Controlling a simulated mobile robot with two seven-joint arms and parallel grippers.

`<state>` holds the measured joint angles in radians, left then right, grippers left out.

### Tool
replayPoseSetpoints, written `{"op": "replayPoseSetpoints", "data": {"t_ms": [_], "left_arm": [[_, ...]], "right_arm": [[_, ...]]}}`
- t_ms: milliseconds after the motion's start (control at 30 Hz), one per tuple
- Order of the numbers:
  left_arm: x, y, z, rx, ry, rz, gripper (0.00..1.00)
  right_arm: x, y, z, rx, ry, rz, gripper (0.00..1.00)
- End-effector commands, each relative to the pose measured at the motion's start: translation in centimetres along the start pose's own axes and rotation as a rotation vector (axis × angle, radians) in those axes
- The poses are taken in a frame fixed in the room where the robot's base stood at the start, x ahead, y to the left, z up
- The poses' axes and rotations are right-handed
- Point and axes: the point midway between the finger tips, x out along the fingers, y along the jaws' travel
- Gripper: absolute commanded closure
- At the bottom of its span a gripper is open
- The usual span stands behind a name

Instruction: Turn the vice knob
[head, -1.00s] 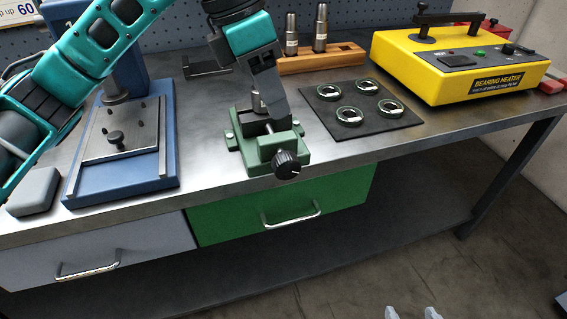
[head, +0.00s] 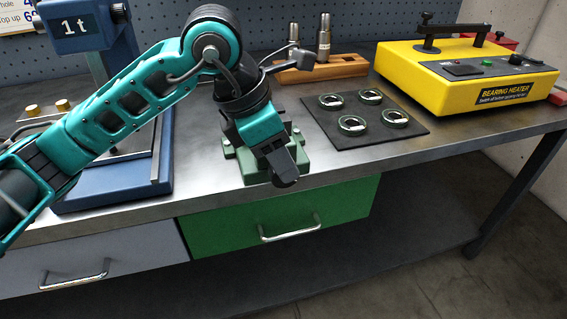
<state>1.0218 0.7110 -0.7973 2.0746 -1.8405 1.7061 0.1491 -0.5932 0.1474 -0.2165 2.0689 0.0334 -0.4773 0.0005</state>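The green vice (head: 250,172) stands near the front edge of the steel workbench, mostly hidden behind my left gripper. Its black knob (head: 287,183) faces the front, and only a dark lower edge seems to show under the fingers. My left gripper (head: 284,174) reaches down over the front of the vice, with its fingertips at the knob. The fingers overlap the knob in this view, so I cannot tell whether they are closed on it. The vice jaws are hidden. My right gripper is not in view.
A dark mat with several bearing rings (head: 340,138) lies right of the vice. Behind it is a wooden block (head: 345,68) with two metal pins. A yellow bearing heater (head: 410,62) stands at right, a blue press (head: 112,190) at left. A green drawer (head: 340,200) is below.

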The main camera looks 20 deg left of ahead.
Motion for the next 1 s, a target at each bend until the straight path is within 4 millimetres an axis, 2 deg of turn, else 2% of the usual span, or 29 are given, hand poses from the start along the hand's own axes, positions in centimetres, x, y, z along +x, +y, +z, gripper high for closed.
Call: {"op": "replayPoseSetpoints", "data": {"t_ms": [133,433,800,1000], "left_arm": [[1.09,-0.02,0.01,0.000,-0.001,0.000,0.62],[1.26,0.01,0.02,0.000,-0.001,0.001,0.62],[1.23,0.00,0.02,0.000,-0.001,0.001,0.96],[1.13,0.02,0.11,0.000,0.009,0.001,0.98]], "right_arm": [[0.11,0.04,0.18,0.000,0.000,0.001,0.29],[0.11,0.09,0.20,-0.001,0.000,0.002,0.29],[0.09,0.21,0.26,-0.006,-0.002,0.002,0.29],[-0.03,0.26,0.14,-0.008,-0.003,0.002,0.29]]}}
